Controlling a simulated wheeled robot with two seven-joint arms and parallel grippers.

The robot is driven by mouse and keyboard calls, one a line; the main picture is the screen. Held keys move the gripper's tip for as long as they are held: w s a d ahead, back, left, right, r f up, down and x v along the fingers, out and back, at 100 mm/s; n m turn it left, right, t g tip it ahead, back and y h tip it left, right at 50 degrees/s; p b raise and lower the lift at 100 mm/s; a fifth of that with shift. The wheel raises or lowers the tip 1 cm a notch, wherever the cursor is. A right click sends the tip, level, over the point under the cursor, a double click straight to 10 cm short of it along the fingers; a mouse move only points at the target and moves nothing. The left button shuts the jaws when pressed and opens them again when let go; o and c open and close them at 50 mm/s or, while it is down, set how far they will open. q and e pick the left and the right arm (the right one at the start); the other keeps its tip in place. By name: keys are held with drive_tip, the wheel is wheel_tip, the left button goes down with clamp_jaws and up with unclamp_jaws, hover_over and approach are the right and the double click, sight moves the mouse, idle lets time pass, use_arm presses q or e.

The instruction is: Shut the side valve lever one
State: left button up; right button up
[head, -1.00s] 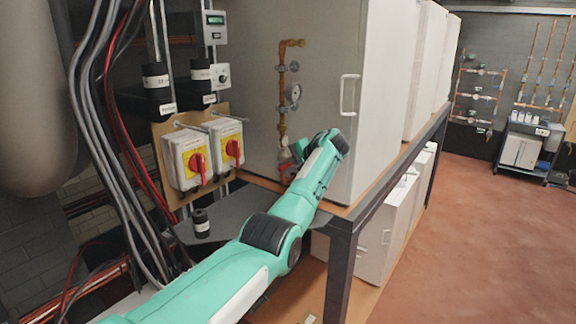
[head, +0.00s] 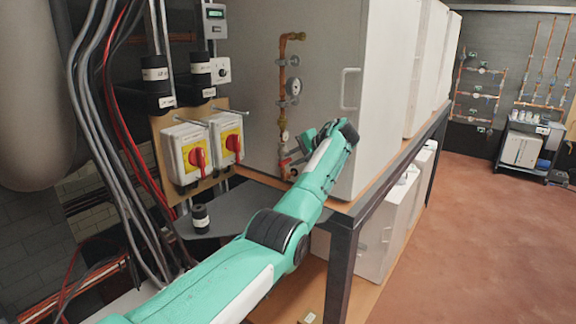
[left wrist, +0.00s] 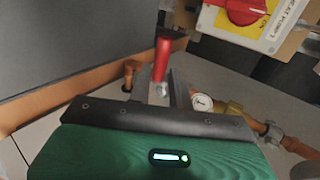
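The red valve lever (head: 286,161) sits low on the copper pipe (head: 283,110) on the front of the large white cabinet. In the left wrist view the red lever (left wrist: 163,58) points up in the picture, with a metal nut at its lower end. My left gripper (left wrist: 163,82) has its dark fingers apart, one on each side of the lever's line, with gaps visible beside it. I see no clear contact. In the head view my left gripper (head: 294,160) is beside the lever, partly hidden by my own wrist. My right gripper is not in view.
Two switch boxes with red knobs (head: 197,158) are mounted left of the pipe. A round gauge (head: 293,86) is on the pipe above the lever; a dial (left wrist: 202,102) shows close to my fingers. A small black cylinder (head: 201,218) stands on the grey shelf. Open floor lies right.

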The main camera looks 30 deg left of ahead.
use_arm(q)
drive_tip(key=b+v, duration=0.4)
drive_tip(key=v, duration=0.6)
drive_tip(key=shift+d, duration=0.2)
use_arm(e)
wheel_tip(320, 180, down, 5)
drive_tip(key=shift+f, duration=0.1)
use_arm(q)
drive_tip(key=shift+o, duration=0.2)
drive_tip(key=shift+r, duration=0.1)
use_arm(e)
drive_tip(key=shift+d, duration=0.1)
use_arm(q)
drive_tip(key=d+p, duration=0.7)
drive_tip(key=d, duration=0.9)
drive_tip(key=shift+s+d, duration=0.15)
drive_tip(key=shift+d, duration=0.05)
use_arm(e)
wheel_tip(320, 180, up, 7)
